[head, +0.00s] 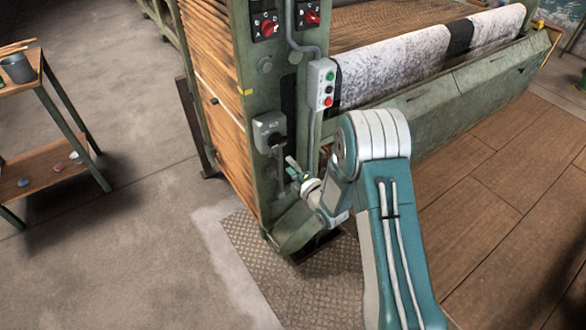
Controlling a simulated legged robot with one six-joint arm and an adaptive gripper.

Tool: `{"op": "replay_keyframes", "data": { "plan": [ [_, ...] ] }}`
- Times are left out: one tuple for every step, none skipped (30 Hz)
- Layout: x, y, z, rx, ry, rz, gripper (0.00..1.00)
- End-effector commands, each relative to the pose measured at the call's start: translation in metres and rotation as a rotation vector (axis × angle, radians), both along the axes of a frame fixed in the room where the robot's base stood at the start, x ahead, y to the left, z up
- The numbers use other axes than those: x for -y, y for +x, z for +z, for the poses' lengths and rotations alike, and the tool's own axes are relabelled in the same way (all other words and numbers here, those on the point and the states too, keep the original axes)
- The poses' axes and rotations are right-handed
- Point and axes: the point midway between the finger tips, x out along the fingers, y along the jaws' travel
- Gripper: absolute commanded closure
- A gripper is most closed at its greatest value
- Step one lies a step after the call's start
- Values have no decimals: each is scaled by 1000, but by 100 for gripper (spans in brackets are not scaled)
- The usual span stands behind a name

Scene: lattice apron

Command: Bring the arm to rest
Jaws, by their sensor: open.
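My arm (380,200), teal and white, rises from the bottom right and bends over at its elbow. Its forearm reaches down and left toward the green machine post (268,200). My gripper (293,172) is small in the picture and open, with nothing seen between its fingers. It is in front of the post, just below and right of a grey switch box (268,131) with a dark knob. I cannot tell whether the fingers touch the post.
A button box (321,84) with green, white and red buttons hangs on the post above my gripper. Red rotary switches (267,27) sit higher up. A speckled cloth roll (400,66) lies behind. A wooden shelf cart (50,140) stands left. The concrete floor between is clear.

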Motion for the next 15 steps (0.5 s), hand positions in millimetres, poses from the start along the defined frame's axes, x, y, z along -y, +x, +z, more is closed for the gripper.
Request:
{"op": "replay_keyframes", "data": {
  "plan": [
    [3, -4, 0, -1, 1, -1, 47],
    [5, -6, 0, -1, 1, -1, 47],
    [6, -8, 0, -1, 0, -1, 47],
    [6, -9, 0, -1, 0, -1, 47],
    [7, -9, 0, -1, 1, -1, 47],
    [7, -10, 0, -1, 1, -1, 47],
    [7, -10, 0, -1, 1, -1, 47],
    [7, -10, 0, -1, 1, 0, 47],
    [7, -10, 0, 0, 0, 0, 47],
    [7, -10, 0, 0, 0, 0, 47],
    [7, -10, 0, 0, 0, 0, 47],
    [7, -10, 0, 0, 0, 0, 47],
    [7, -10, 0, 0, 0, 0, 47],
    [7, -10, 0, 0, 0, 0, 47],
    [7, -10, 0, 0, 0, 0, 47]
  ]
}}
